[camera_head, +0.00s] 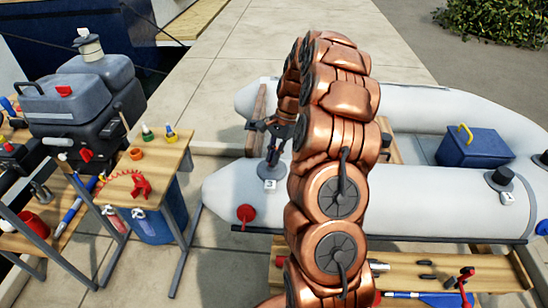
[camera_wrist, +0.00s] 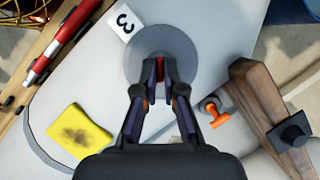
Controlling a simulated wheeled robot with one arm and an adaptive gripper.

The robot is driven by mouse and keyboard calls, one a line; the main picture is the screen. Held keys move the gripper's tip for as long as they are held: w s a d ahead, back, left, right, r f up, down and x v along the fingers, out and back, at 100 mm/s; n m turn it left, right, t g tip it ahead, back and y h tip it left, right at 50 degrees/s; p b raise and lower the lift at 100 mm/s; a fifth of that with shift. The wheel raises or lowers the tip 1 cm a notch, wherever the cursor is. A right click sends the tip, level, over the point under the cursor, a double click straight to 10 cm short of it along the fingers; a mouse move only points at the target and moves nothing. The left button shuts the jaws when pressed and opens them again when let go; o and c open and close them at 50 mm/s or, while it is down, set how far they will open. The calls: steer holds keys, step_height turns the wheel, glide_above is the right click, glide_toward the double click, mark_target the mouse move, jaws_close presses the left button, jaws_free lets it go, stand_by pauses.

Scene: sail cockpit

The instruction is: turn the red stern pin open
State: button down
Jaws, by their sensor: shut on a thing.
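The red pin (camera_wrist: 160,65) shows as a small red patch between my fingertips, at the middle of a round grey disc (camera_wrist: 148,38) on the pale inflatable hull. A white label with a 3 (camera_wrist: 124,22) lies at the disc's edge. My gripper (camera_wrist: 161,76) is shut on the red pin; the fingers hide most of it, so I cannot tell how far it is turned. In the head view my gripper (camera_head: 273,158) points down onto the same disc (camera_head: 271,170) near the left part of the boat; the pin is hidden there.
Close by in the wrist view are an orange handle (camera_wrist: 217,112), a wooden piece with a dark knob (camera_wrist: 265,105), a yellow sponge (camera_wrist: 80,131) and a red tool (camera_wrist: 62,40). A cluttered wooden table (camera_head: 150,165) stands left; a blue box (camera_head: 478,148) sits in the boat.

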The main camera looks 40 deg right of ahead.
steer(key=n+g, duration=0.1)
steer(key=n, duration=0.3)
steer(key=shift+w+a+f+g+h+b, duration=0.1)
steer(key=shift+w+a+g+h+b, duration=0.05)
steer(key=shift+g+h+b, duration=0.25)
steer(key=shift+n+g+h, duration=0.3)
steer(key=shift+n+h, duration=0.1)
steer(key=shift+n, duration=1.3)
steer(key=c, duration=1.3)
jaws_free()
steer(key=shift+w, duration=0.1)
steer(key=shift+v, duration=3.8)
